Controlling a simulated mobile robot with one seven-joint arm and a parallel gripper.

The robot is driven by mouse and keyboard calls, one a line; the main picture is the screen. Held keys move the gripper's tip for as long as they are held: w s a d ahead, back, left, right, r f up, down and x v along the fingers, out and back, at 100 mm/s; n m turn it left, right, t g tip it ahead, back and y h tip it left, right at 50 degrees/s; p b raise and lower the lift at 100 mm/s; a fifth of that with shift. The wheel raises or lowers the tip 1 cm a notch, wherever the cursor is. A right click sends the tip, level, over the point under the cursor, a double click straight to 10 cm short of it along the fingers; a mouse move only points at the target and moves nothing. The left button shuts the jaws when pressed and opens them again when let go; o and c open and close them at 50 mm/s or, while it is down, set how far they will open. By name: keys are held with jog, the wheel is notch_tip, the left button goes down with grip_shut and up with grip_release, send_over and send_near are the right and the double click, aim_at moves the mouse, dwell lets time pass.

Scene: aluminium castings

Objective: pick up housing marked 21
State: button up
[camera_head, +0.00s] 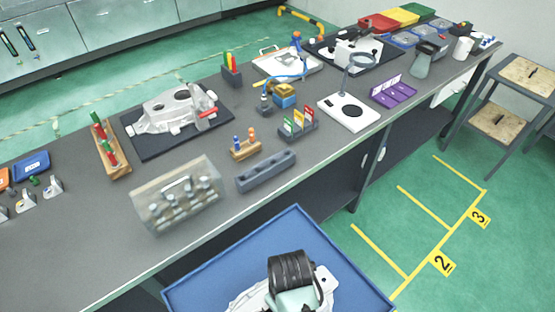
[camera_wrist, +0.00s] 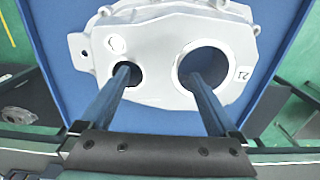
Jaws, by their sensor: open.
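The housing marked 21 (camera_wrist: 158,60) is a pale grey casting with two round holes, a smaller left one and a larger right one. Its mark shows upside down at the right of the large hole. It lies on a blue tray (camera_wrist: 65,35). My gripper (camera_wrist: 157,76) is open, its fingers apart, with one fingertip at each hole. I cannot tell how deep they reach. In the head view the housing (camera_head: 327,278) is partly hidden under my arm, in the blue tray (camera_head: 298,213).
The grey bench (camera_head: 75,240) behind the tray holds a clear box of parts (camera_head: 178,195), a slotted grey block (camera_head: 266,171) and another casting on a dark mat (camera_head: 172,110). Green floor with yellow lines is free at the right.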

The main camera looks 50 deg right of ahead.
notch_tip(320, 180, down, 6)
jog(key=shift+r, duration=0.15)
dwell(0.3)
grip_shut()
jog(key=shift+w+r, duration=0.15)
dwell(0.5)
